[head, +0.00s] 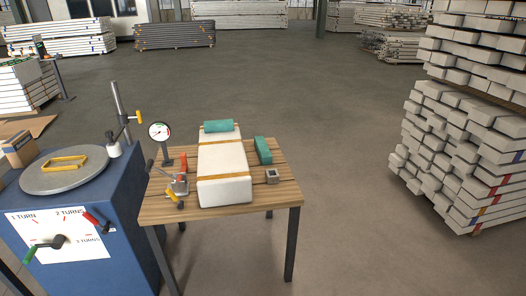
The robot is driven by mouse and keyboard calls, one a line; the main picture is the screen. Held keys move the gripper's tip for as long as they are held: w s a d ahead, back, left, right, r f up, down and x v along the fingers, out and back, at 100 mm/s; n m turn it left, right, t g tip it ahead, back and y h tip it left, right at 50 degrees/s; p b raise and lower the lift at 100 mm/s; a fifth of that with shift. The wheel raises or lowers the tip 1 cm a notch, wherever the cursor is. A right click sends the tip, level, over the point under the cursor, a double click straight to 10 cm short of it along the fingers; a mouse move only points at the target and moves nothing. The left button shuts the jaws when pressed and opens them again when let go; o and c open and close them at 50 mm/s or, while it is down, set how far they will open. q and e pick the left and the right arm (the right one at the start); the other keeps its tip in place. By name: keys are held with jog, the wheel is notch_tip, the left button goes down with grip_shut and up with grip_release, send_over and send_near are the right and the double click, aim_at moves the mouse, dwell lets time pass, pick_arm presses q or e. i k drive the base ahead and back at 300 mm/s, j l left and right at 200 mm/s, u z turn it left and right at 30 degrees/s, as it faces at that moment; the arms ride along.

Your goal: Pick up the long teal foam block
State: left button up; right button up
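Two teal blocks show in the head view. One teal block (219,126) lies crosswise at the far end of a long white wrapped package (223,160), on or against it; I cannot tell which. The other teal block (263,151) lies on the wooden table (280,192) to the right of the package, pointing away from me. The two look close in length, so I cannot tell which is the long one. Neither of my grippers is in view.
The package has orange straps. A dial gauge (160,133), a clamp-like tool (180,184) and a small metal block (272,176) stand on the table. A blue cabinet with a grey turntable (64,170) stands left. Stacked beams (465,150) stand right; floor between is clear.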

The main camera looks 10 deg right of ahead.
aim_at(265, 157)
jog(key=i+l+u, duration=0.15)
jog(key=i, duration=0.35)
jog(key=i+l+u, duration=0.15)
jog(key=i+l, duration=0.25)
